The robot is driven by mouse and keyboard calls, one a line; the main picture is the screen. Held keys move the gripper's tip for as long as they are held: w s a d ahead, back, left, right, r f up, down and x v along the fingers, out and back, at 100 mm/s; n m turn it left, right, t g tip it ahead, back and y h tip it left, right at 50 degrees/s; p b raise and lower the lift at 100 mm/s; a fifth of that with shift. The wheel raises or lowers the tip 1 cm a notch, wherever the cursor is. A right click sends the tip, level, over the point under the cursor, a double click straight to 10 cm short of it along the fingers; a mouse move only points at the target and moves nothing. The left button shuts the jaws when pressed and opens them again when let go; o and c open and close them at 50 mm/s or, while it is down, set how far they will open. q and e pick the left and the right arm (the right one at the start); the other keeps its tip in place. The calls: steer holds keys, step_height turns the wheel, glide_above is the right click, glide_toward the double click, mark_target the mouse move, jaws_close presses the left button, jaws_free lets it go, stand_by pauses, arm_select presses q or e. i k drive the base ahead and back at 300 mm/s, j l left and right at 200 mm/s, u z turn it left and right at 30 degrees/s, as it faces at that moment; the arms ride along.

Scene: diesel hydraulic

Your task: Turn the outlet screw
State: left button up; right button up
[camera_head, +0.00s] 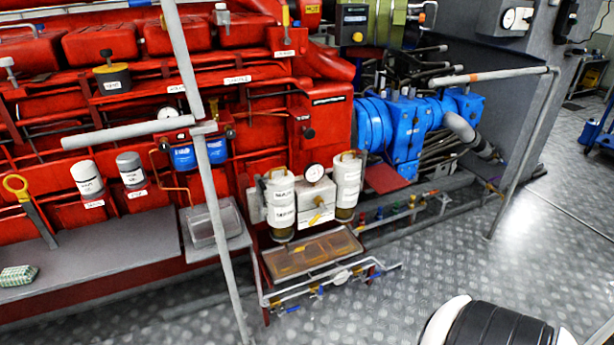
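I cannot tell for sure which part is the outlet screw. A filter unit with two white canisters, the left one (281,204) and the right one (347,186), stands at the engine's front. Between them are a round gauge (314,173) and a small yellow handle (316,219). Below is a brownish tray (312,254) with pipes and small blue and yellow fittings (294,306) along its front. Several small coloured valves (396,207) sit on a pipe to the right. Neither gripper is in view; only a white and black part of my arm shows at the bottom right.
A grey railing (226,245) crosses in front of the red engine (225,75), and another rail post (523,150) stands at the right. Blue machinery (405,132) adjoins the engine. A grey ledge (110,250) lies at the left. The metal floor (480,265) at the right is mostly clear.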

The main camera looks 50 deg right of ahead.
mark_target(230, 134)
steer(key=z, duration=1.35)
